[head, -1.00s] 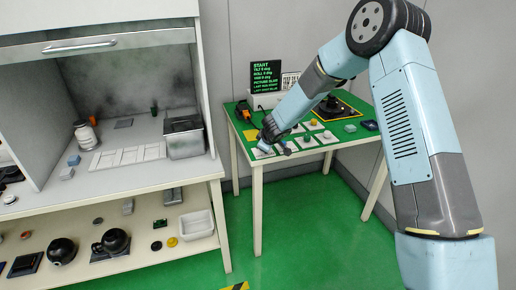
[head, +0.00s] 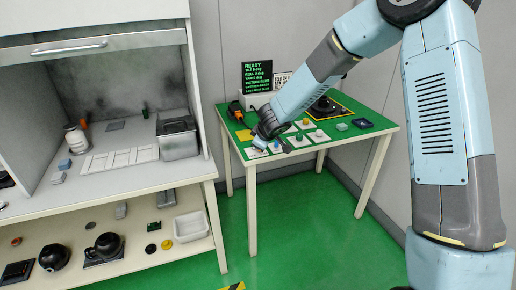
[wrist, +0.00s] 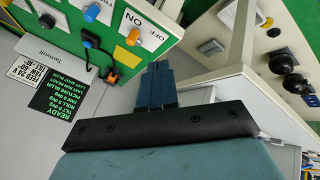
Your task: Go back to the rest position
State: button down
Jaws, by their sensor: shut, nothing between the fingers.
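My gripper (wrist: 158,84) shows in the wrist view with its dark blue fingers together and nothing between them. In the head view my gripper (head: 286,147) is small and partly hidden by my own wrist, over the front left part of the green-topped table (head: 345,141). My arm is stretched out towards that table. In the wrist view the fingers point past the table edge, with the panel of ON and OFF cards (wrist: 140,28) at upper left. I cannot tell the exact gap to the table.
A black screen reading READY (head: 257,76) stands at the table's back. An orange and black tool (head: 236,111) lies near it. A workbench (head: 110,182) with a hood, a grey bin (head: 179,146) and a lower shelf stands at left. Green floor (head: 290,235) is free in front.

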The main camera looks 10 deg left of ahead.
jog(key=shift+s+d+r, duration=0.1)
jog(key=shift+s+r, duration=0.1)
jog(key=shift+r, duration=0.1)
